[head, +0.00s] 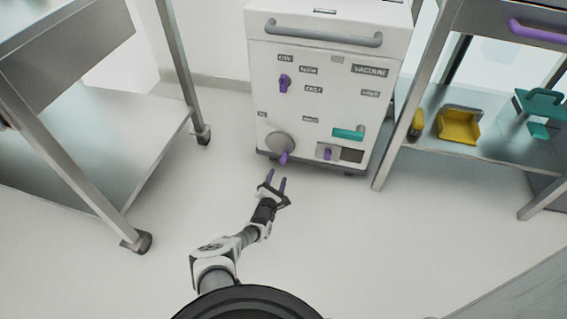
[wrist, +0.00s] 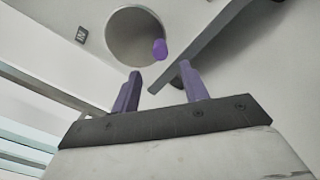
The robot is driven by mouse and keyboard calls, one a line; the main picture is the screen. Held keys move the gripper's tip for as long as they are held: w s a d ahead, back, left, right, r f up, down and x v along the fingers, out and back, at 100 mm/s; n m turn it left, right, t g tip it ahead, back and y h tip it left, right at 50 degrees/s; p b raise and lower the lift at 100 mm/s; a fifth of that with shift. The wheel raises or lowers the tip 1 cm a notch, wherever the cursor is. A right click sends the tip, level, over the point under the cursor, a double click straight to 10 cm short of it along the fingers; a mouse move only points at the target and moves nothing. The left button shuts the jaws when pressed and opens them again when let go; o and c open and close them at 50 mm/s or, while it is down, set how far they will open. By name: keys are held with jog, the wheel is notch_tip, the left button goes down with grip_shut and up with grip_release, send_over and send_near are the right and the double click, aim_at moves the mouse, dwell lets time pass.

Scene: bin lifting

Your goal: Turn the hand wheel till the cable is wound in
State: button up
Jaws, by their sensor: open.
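The hand wheel is a round grey disc (head: 279,143) low on the left of the white machine's front, with a purple knob (head: 284,158) near its lower edge. In the wrist view the hand wheel (wrist: 125,38) is ahead of the fingers, with its purple knob (wrist: 159,48) at its right side. My gripper (head: 272,182) has two purple fingers, apart and empty, a little below and in front of the wheel. In the wrist view my gripper (wrist: 158,85) points at the wheel without visibly touching the knob. I cannot make out a cable.
The white machine (head: 325,85) carries a grey top handle (head: 320,36), a purple knob (head: 284,83), a teal handle (head: 348,133) and another purple knob (head: 328,153). A metal cart (head: 120,155) stands left, a shelf (head: 480,150) right. The floor (head: 360,235) between is clear.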

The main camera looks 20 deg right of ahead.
aim_at(283, 163)
jog(key=b+x, duration=0.5)
jog(key=x, duration=0.4)
jog(key=shift+f, duration=0.15)
jog(key=shift+w+d+b, duration=0.3)
jog(key=shift+w+b, duration=0.05)
jog(key=shift+w, duration=0.1)
grip_shut()
